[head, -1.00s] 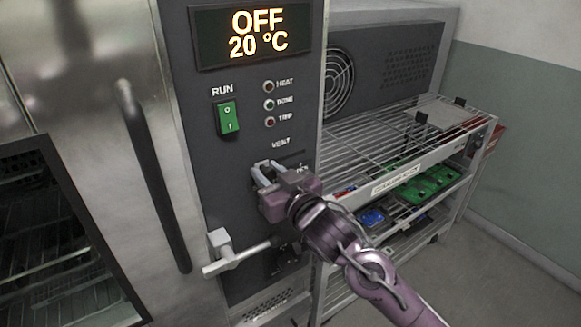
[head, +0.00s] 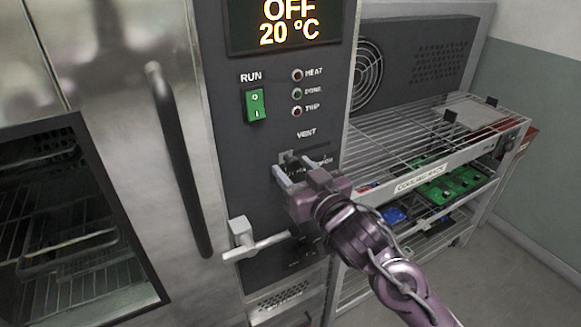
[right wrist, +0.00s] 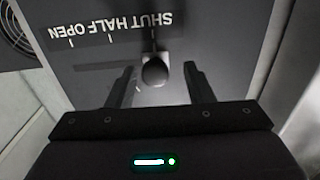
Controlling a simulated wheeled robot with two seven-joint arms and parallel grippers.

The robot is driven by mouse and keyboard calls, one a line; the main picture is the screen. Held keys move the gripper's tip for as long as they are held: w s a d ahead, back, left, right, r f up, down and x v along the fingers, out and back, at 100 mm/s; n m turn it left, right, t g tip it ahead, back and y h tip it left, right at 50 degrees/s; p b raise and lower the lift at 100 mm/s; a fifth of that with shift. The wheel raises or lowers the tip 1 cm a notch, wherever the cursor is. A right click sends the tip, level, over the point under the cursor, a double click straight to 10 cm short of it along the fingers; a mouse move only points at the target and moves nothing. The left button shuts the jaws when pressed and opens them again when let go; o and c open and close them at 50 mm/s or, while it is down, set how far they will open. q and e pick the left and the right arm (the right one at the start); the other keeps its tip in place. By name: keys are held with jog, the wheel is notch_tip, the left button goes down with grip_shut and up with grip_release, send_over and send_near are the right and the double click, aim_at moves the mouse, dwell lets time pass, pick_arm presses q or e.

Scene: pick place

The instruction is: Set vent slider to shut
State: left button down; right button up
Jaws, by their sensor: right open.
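The vent slider's dark round knob (right wrist: 155,72) shows in the right wrist view, in line with the tick at the SHUT end of the upside-down scale. In the head view the vent slider (head: 287,157) is at the left end of its slot, partly hidden by my fingers. My right gripper (head: 293,167) is open in front of the panel. In the right wrist view the right gripper's fingers (right wrist: 158,78) stand on either side of the knob, with a gap to each. My left gripper is not in view.
A green RUN switch (head: 254,105) and several small lamps sit above the slot. A white lever handle (head: 245,240) sticks out below left. A dark door handle (head: 180,160) is further left. A wire cooling rack (head: 430,150) with boards stands to the right.

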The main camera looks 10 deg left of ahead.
jog(key=b+v, duration=0.1)
jog(key=v, duration=0.4)
jog(key=shift+s+d, duration=0.15)
jog(key=shift+s, duration=0.2)
